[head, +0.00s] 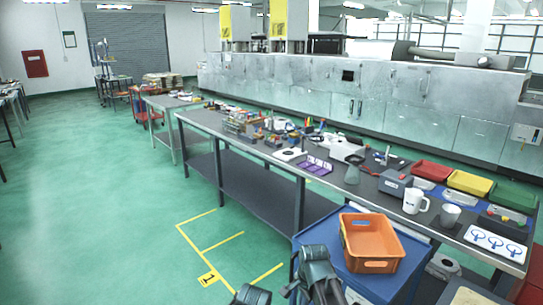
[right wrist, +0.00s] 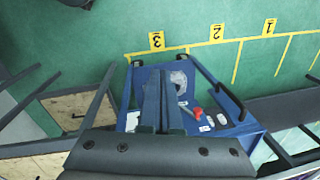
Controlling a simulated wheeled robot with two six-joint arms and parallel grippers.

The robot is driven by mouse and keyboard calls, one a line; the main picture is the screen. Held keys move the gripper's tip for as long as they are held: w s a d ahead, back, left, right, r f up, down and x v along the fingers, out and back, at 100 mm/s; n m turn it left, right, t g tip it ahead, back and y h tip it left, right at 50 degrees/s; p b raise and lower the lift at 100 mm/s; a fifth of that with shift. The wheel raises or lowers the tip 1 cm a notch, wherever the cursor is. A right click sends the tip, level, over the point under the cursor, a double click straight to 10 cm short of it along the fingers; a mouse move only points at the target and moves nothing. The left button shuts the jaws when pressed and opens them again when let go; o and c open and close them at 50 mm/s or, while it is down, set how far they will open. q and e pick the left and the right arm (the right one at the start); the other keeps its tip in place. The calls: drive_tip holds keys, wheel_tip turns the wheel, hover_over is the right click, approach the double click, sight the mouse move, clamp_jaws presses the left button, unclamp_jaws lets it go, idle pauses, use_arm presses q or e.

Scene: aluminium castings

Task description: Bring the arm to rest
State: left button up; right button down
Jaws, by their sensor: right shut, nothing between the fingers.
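My right gripper (right wrist: 160,72) shows in the right wrist view with its two dark fingers close together and nothing between them. It points over a blue trolley (right wrist: 205,82) seen from above; I cannot tell how high above it. Dark grey parts of my own arm show at the bottom edge of the head view, where no fingertips can be made out. My left gripper is not in view.
In the head view an orange bin (head: 370,242) sits on a blue cart top (head: 330,238). The long workbench (head: 215,121) carries mugs, coloured trays and tools. Green floor with yellow marking (head: 208,279) is open at left. A red-handled item (right wrist: 197,113) lies on the trolley.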

drive_tip(key=s+a+n+h, duration=0.1)
drive_tip(key=s+n, duration=0.7)
drive_tip(key=s+a+n+g, duration=0.1)
drive_tip(key=s+a+n, duration=0.1)
drive_tip(key=s+n, duration=0.6)
drive_tip(key=shift+a+h, duration=0.3)
drive_tip(key=shift+h, duration=0.1)
